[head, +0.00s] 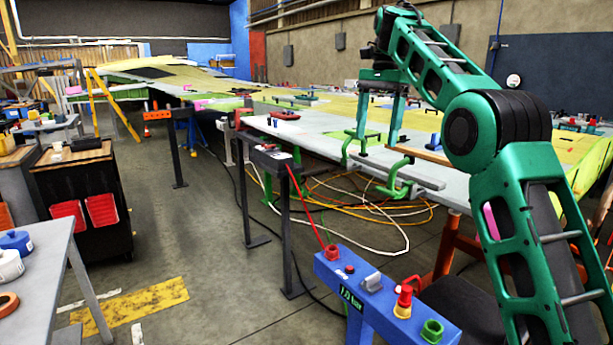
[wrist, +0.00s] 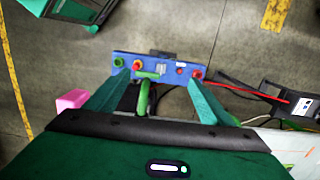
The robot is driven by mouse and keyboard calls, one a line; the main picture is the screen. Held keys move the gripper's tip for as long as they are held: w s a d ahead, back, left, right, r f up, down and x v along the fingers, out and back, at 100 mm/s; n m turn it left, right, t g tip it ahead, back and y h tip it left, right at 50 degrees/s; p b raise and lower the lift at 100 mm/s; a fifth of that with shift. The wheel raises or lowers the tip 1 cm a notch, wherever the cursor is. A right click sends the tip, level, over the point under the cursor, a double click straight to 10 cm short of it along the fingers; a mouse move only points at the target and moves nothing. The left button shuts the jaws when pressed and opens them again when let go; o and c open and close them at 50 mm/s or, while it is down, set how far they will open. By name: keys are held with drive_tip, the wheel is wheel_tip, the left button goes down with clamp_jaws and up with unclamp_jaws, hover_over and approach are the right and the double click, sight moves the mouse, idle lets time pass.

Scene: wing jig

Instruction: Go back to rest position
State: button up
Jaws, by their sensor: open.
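My gripper (head: 379,138) is raised at the top of the head view, its green fingers pointing down over the wing jig. In the wrist view my gripper (wrist: 158,76) has its two green fingers spread wide, with nothing held between them. The blue panel (wrist: 158,62) with its knobs shows beyond the fingertips. A green handle-like part (wrist: 144,96) shows in the gap between the fingers; I cannot tell how far below it is. My green arm fills the right side of the head view.
The long wing panel (head: 316,122) lies on stands across the middle. The blue panel (head: 372,300) marked 1.0 bar stands in front, with a red hose (head: 304,205). Cables (head: 375,226) lie under the wing.

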drive_tip(key=s+d+f+n+h, duration=0.1)
drive_tip(key=s+d+f, duration=0.3)
drive_tip(key=s+d, duration=0.55)
drive_tip(key=s+d+f+n, duration=0.1)
drive_tip(key=s+d+f, duration=0.2)
drive_tip(key=s+d, duration=0.7)
drive_tip(key=s+d+f+n, duration=0.1)
drive_tip(key=s+d+f, duration=0.1)
drive_tip(key=s+f, duration=0.8)
drive_tip(key=s+d+f+n, duration=0.1)
drive_tip(key=s+f, duration=0.9)
drive_tip(key=s, duration=0.7)
drive_tip(key=shift+s+d+f+n+t, duration=0.2)
drive_tip(key=shift+s+d+n+t, duration=0.1)
drive_tip(key=shift+s+d, duration=0.05)
drive_tip(key=shift+w+f, duration=0.2)
drive_tip(key=shift+w, duration=0.45)
